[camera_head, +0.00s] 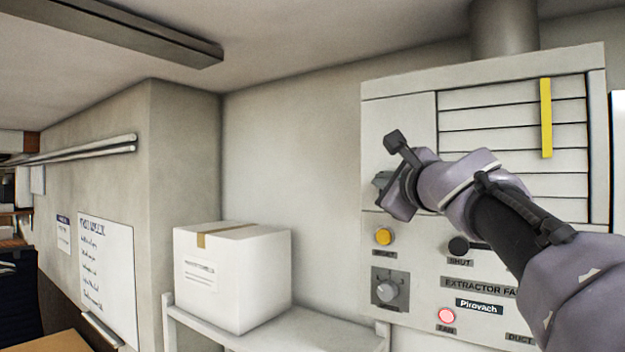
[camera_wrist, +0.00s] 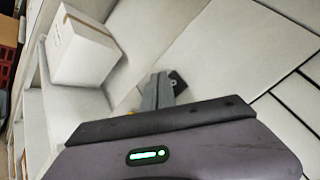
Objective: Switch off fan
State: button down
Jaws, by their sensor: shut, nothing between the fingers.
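The extractor fan panel (camera_head: 400,105) is a pale wall cabinet on the right of the head view. Low on it is a round pinkish-red button or lamp (camera_head: 446,315) above a label reading FAN; it looks lit. An "EXTRACTOR FAN" label (camera_head: 478,287) sits above it. My gripper (camera_head: 380,184) is shut and empty, in front of the panel's left part, above the yellow button and well above the red one. In the wrist view my gripper (camera_wrist: 158,92) points toward the pale panel. My arm crosses in front of the panel's right side and hides part of it.
A yellow button (camera_head: 383,236) sits above a grey rotary knob (camera_head: 387,291). A black knob (camera_head: 458,246) is labelled SHUT. A white box (camera_head: 235,272) stands on a white shelf (camera_head: 300,332) left of the panel. A whiteboard (camera_head: 107,275) hangs further left.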

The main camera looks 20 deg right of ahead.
jog(key=s+a, duration=0.3)
jog(key=shift+a+f, duration=0.3)
jog(key=shift+a, duration=0.1)
